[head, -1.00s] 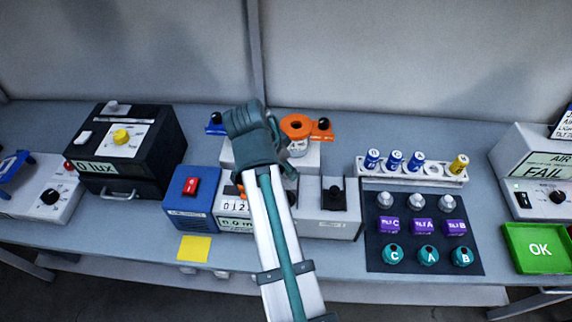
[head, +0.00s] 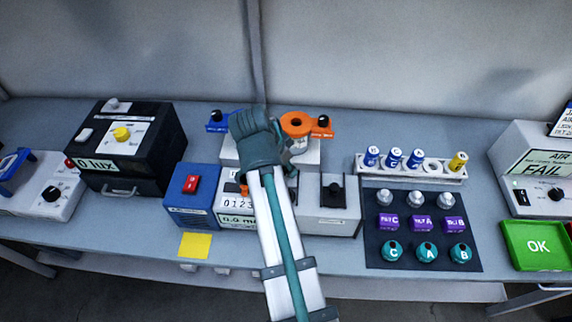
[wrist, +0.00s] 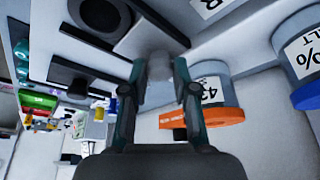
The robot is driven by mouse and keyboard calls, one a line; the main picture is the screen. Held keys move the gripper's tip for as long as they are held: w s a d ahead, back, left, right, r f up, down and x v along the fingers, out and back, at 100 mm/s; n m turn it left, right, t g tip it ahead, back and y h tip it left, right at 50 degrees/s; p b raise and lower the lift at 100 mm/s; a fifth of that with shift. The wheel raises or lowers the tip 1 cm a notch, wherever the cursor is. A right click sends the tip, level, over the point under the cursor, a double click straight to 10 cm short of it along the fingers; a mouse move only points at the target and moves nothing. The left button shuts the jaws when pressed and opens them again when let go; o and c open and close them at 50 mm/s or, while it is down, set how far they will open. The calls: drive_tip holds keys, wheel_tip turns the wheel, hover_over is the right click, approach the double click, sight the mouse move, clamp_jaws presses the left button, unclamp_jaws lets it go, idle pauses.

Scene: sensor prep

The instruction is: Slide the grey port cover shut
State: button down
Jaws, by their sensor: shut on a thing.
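In the wrist view, my gripper (wrist: 161,78) is closed around a small pale grey knob (wrist: 160,66).
A black knob on a dark plate (head: 334,194) is just right of the arm. A blue box with a red switch (head: 190,185) stands left; a dark mat (head: 375,255) with several parts lies right.

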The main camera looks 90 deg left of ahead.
drive_tip(key=d, duration=0.5)
drive_tip(key=shift+s+d+b, duration=0.15)
drive_tip(key=shift+d+b, duration=0.05)
drive_tip(key=shift+b, duration=0.1)
drive_tip(key=shift+a, duration=0.1)
drive_tip(key=c, duration=0.9)
unclamp_jaws()
drive_tip(key=shift+d, duration=0.2)
drive_tip(key=shift+a, duration=0.15)
drive_tip(key=shift+s+r, duration=0.15)
drive_tip(key=shift+r, duration=0.25)
drive_tip(key=v, duration=1.1)
